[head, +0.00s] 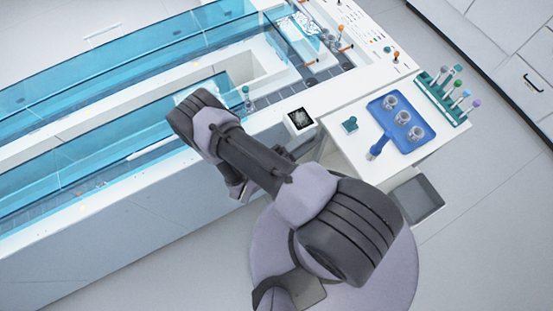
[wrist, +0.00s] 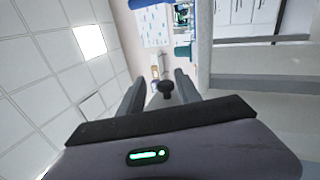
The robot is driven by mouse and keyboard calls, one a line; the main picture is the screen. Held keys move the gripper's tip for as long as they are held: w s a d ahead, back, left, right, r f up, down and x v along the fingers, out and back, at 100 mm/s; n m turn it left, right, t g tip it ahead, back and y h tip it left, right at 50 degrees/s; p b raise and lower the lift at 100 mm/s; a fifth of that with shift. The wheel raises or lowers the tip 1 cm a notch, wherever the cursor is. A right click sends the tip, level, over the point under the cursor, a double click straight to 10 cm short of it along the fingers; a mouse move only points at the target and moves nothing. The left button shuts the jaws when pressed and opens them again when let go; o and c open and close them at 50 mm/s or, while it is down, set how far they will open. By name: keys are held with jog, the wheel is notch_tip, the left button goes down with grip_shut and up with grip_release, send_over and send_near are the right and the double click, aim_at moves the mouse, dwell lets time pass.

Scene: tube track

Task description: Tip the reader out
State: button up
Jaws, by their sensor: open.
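A small white box with a dark patterned face (head: 299,120), likely the reader, sits at the front edge of the white track bench, right of my arm. My gripper shows in the wrist view (wrist: 160,79) with its two grey fingers apart. A dark round knob (wrist: 167,89) shows between the fingers, without visible contact; I cannot tell what it belongs to. In the head view my gripper is mostly hidden under my arm, by the bench's front side.
Blue clear covers (head: 90,75) run along the bench. On the white side table are a blue tray (head: 402,122) with several clear cups, a teal tube rack (head: 440,97) and a small teal block (head: 349,125). A grey bin (head: 418,200) stands below.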

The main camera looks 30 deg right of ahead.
jog(key=v, duration=1.4)
jog(key=shift+s, duration=0.1)
